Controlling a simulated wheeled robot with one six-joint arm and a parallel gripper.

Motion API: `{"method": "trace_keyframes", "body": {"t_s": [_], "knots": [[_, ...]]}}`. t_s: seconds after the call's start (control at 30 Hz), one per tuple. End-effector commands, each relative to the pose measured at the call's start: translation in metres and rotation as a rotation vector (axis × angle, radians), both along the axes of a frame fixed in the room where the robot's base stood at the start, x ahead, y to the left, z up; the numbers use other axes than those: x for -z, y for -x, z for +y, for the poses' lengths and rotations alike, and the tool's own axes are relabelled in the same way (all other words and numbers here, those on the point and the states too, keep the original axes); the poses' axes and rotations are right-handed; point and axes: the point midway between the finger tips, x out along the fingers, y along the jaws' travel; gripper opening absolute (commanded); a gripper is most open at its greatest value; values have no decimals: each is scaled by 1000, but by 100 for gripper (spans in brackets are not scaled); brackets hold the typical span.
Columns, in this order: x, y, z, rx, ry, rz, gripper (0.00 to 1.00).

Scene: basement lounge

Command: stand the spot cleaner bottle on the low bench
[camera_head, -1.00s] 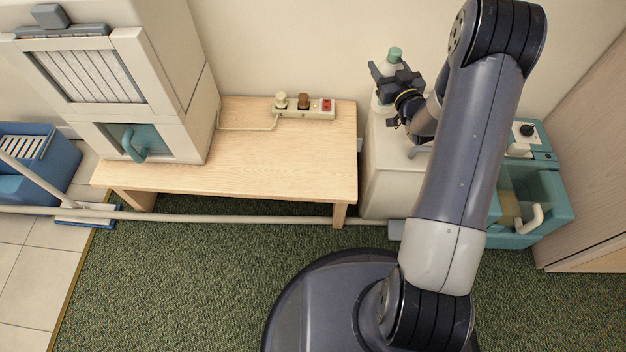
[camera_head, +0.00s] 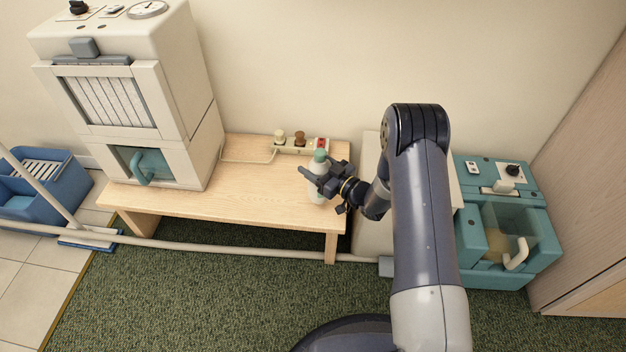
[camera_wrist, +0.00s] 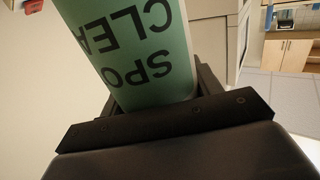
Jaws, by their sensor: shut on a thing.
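The spot cleaner bottle (camera_head: 318,166) is pale with a green cap, and my gripper (camera_head: 319,180) is shut on it. In the head view the bottle is upright over the right end of the low bench (camera_head: 240,187), in front of the power strip. I cannot tell whether its base touches the wood. In the wrist view the bottle's green label (camera_wrist: 130,45) fills the upper middle, with "SPO" and "CLEA" upside down, between the dark jaws. The jaws hide part of the bottle in the head view.
A power strip (camera_head: 303,146) with plugs lies at the bench's back right. A large beige machine (camera_head: 150,100) covers the bench's left end. A beige cabinet (camera_head: 373,225) stands right of the bench, then a teal machine (camera_head: 510,225). A pole (camera_head: 200,245) runs along the front. The bench's middle is clear.

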Motion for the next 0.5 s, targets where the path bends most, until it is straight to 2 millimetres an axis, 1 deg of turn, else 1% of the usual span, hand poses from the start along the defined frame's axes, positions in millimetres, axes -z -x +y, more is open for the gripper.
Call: {"method": "trace_keyframes", "body": {"t_s": [0.13,0.3,0.37,0.5], "knots": [[12,0,0,1,-1,-2,3],[36,0,0,2,0,-1,3],[40,0,0,2,-1,-2,3],[38,0,0,2,-1,-3,3]]}}
